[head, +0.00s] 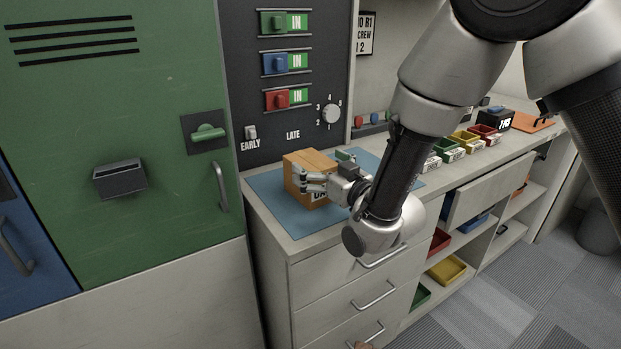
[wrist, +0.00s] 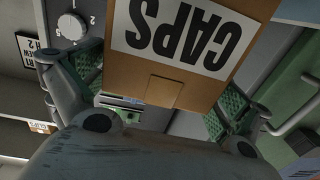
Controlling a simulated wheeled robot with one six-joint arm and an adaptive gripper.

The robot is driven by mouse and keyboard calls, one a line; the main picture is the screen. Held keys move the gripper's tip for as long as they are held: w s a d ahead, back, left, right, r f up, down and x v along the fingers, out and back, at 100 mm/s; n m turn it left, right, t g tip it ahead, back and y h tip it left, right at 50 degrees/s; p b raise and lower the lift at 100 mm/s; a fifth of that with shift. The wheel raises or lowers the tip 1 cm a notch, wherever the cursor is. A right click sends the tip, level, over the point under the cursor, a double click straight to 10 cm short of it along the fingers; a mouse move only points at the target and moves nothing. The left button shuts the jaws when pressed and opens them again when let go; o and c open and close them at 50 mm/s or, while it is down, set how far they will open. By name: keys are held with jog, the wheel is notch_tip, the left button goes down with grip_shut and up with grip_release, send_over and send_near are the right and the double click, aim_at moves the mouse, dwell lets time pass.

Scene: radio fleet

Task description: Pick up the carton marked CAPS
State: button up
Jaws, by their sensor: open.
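The carton marked CAPS (head: 308,166) is an orange-brown box on the blue mat (head: 272,197) at the left end of the counter. Its white label with black letters shows low on its front, partly behind my gripper. In the wrist view the carton (wrist: 165,92) fills the upper middle, its CAPS label upside down. My gripper (head: 312,181) is at the carton's near side. In the wrist view the two green-padded fingers stand apart, one on each side of the carton, and the gripper (wrist: 155,100) is open. Whether either pad touches the carton I cannot tell.
A dark panel with several IN sliders (head: 286,62) and a dial (head: 331,113) rises behind the mat. A green cabinet (head: 120,130) stands at left. Small coloured bins (head: 463,140) and a black box (head: 496,120) stand farther along the counter. Drawers (head: 350,290) and shelves are below.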

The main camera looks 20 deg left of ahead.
jog(key=shift+x, duration=1)
jog(key=shift+d, duration=0.1)
jog(key=c, duration=1.1)
jog(key=shift+r, duration=0.1)
jog(key=shift+c, duration=0.2)
notch_tip(320, 180, up, 10)
